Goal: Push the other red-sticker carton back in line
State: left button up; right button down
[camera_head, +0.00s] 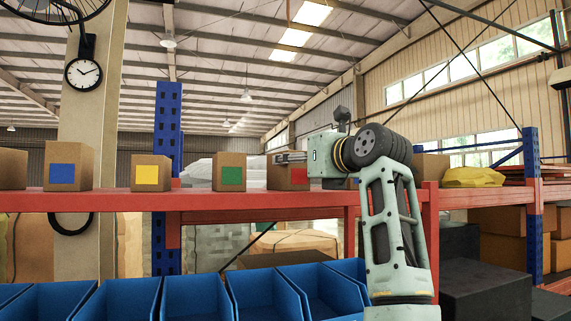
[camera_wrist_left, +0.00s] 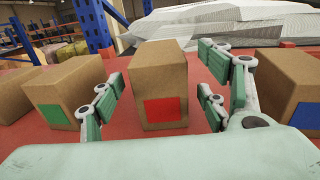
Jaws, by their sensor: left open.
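A brown carton with a red sticker (camera_head: 299,175) stands on the red shelf (camera_head: 110,200), partly hidden by my left gripper (camera_head: 290,157) in the head view. In the left wrist view the same carton (camera_wrist_left: 158,62) stands upright straight ahead. My left gripper (camera_wrist_left: 161,100) is open, with one finger on each side of the carton's front. I cannot tell whether the fingers touch it. A green-sticker carton (camera_wrist_left: 66,85) stands to its left and a blue-sticker carton (camera_wrist_left: 289,85) to its right, with gaps between. My right gripper is not in view.
Further left on the shelf stand a yellow-sticker carton (camera_head: 151,172) and another blue-sticker carton (camera_head: 68,166). Another carton (camera_head: 431,166) is partly hidden behind my arm. Blue bins (camera_head: 195,296) line up below the shelf. White wrapped goods (camera_wrist_left: 225,22) lie behind the cartons.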

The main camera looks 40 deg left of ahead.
pick_arm(q)
jog(key=shift+w+a+f, duration=0.1)
jog(key=shift+w+a, duration=0.05)
jog(key=shift+a, duration=0.2)
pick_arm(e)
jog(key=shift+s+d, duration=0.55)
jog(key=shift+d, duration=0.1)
pick_arm(q)
jog(key=shift+d, duration=0.1)
jog(key=shift+r, duration=0.2)
jog(key=shift+a+r+p, duration=0.1)
jog(key=shift+a+p, duration=0.4)
jog(key=p+x, duration=0.3)
jog(key=x, duration=0.3)
jog(key=shift+w+a, duration=0.15)
jog(key=shift+a, duration=0.2)
jog(key=shift+f, duration=0.25)
jog(key=shift+c, duration=1)
jog(key=shift+w, duration=0.1)
jog(key=c, duration=1.2)
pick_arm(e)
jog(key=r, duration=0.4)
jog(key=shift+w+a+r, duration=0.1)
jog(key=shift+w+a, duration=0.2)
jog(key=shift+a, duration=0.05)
